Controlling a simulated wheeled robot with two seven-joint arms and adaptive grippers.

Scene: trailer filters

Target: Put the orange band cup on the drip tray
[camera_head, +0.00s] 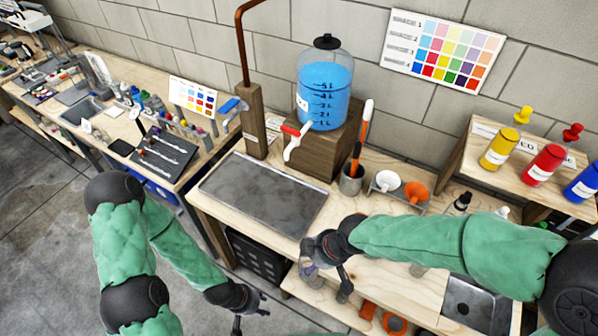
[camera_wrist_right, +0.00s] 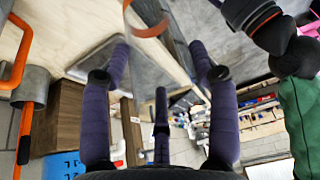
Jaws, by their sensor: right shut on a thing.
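The clear cup with an orange band (camera_wrist_right: 150,30) is between the fingers of my right gripper (camera_wrist_right: 158,50) in the right wrist view, its band near the top edge. My right gripper (camera_head: 322,262) is shut on it; the head view shows the gripper over the bench's front edge, with the cup mostly hidden. The drip tray (camera_head: 262,195), a flat grey metal plate, lies on the bench to the left of and behind this gripper. My left gripper (camera_head: 248,307) is open and empty, low in front of the bench.
A blue-filled dispenser (camera_head: 326,92) on a wooden block (camera_head: 318,150) stands behind the tray, its white tap (camera_head: 296,142) facing forward. A wooden post (camera_head: 253,122) and a tool pot (camera_head: 352,180) stand nearby. The tray's top is clear.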

